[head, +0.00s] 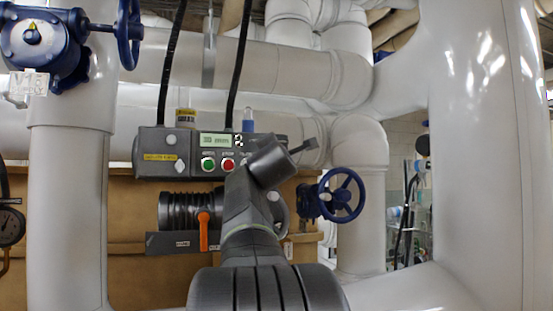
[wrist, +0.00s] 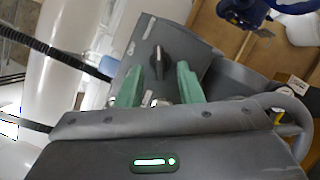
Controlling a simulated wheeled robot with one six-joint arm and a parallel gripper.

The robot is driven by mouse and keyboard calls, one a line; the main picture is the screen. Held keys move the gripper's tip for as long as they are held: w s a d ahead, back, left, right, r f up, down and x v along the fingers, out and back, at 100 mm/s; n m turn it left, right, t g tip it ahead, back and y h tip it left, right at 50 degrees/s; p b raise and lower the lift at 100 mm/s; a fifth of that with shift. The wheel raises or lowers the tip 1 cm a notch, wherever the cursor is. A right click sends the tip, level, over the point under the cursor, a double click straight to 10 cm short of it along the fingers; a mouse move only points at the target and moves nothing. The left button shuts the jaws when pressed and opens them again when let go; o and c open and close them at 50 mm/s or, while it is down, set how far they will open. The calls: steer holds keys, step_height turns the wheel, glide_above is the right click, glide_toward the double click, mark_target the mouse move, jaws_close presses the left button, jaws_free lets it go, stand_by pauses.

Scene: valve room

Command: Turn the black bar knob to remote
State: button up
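The black bar knob (wrist: 159,64) sits on the face of a grey control box (wrist: 188,45) in the wrist view. Its bar stands roughly upright in that picture, with a pale mark near its upper end. Pale labels lie on the box near it, too small to read. My gripper (wrist: 158,76) has two green fingers, spread apart with the knob showing between their tips; I see no contact. In the head view the box (head: 152,142) is on the pipes behind my arm, which hides its right part and the knob.
The box carries a small display (head: 214,140), a green button (head: 208,164) and a red button (head: 228,164). Below are an orange lever (head: 203,230) and a black ribbed cylinder (head: 178,211). A blue handwheel (head: 341,195) stands close right of my wrist. Large white pipes surround the area.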

steer(key=s+f+b, duration=0.1)
steer(key=s, duration=0.6)
steer(key=shift+f, duration=0.25)
steer(key=shift+a, duration=0.1)
steer(key=w+r+p, duration=0.1)
steer(key=w, duration=0.3)
steer(key=w+r+p, duration=0.1)
steer(key=w, duration=0.4)
steer(key=w+r+p, duration=0.1)
steer(key=w, duration=0.3)
steer(key=shift+w+d+p, duration=0.25)
steer(key=shift+d+p, duration=0.05)
steer(key=shift+p, duration=0.1)
